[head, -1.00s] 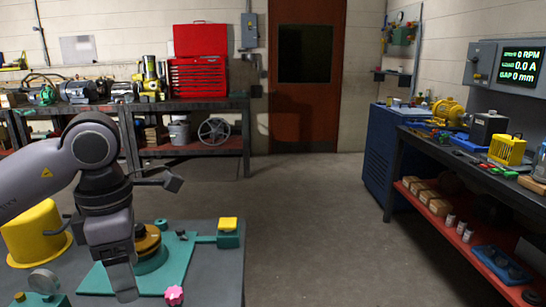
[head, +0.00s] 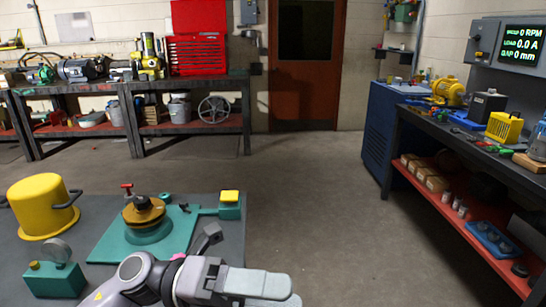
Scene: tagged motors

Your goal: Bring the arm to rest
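My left arm shows at the bottom middle, and its gripper (head: 280,290) points right, low over the floor just beyond the near table's right edge. The two pale finger pads lie close together and run off the bottom edge, so I cannot tell whether they are open or shut. I see nothing held between them. My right gripper is out of view.
The near table (head: 215,255) holds a yellow pot (head: 42,205), a teal plate with a brass-topped fixture (head: 145,220), a yellow-topped switch box (head: 229,205) and a teal gauge (head: 57,270). A workbench (head: 440,135) stands right. The middle floor is clear.

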